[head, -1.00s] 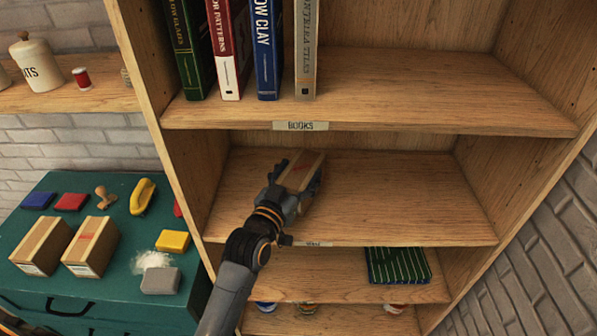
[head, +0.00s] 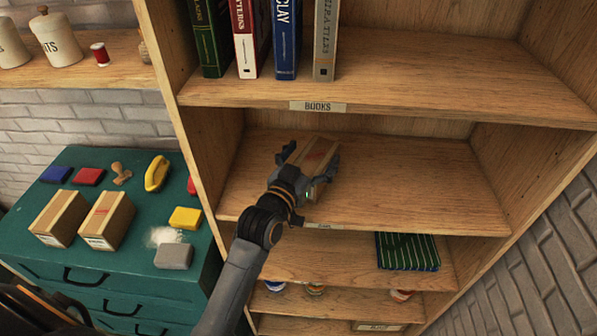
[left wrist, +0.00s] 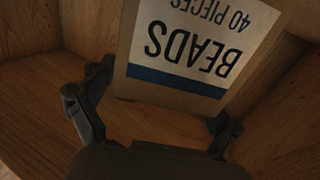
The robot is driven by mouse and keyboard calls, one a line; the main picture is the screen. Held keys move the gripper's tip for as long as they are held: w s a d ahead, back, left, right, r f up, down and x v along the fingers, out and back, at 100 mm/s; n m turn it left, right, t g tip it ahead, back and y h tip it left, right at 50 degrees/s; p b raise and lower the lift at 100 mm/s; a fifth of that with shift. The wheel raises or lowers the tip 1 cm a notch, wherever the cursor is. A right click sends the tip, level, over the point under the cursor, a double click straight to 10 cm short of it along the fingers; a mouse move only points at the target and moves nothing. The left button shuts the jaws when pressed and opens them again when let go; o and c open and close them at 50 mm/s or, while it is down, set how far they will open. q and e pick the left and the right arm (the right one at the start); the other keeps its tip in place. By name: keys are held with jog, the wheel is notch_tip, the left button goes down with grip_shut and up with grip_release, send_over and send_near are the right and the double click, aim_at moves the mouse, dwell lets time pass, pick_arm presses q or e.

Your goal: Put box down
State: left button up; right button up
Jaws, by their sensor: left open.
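A cardboard box (head: 316,158) stands on the middle shelf (head: 410,185), below the shelf of books. In the left wrist view its end (left wrist: 190,45) carries a white label with a blue stripe, reading BEADS, 40 PIECES. My left gripper (head: 309,158) is open, with one finger on either side of the box in the head view. In the left wrist view the fingers (left wrist: 155,100) are spread wide, with gaps beside the box. The far end of the box is hidden. My right gripper is not in view.
Several books (head: 285,38) stand on the shelf above. The middle shelf is bare to the right of the box. A green striped item (head: 407,251) lies on the shelf below. Two more boxes (head: 107,220) stand on the green cabinet at left.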

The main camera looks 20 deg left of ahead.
pick_arm(q)
jog(key=s+a+b, duration=0.1)
jog(key=s+b, duration=0.2)
jog(key=s, duration=0.9)
jog(key=shift+a+r, duration=0.15)
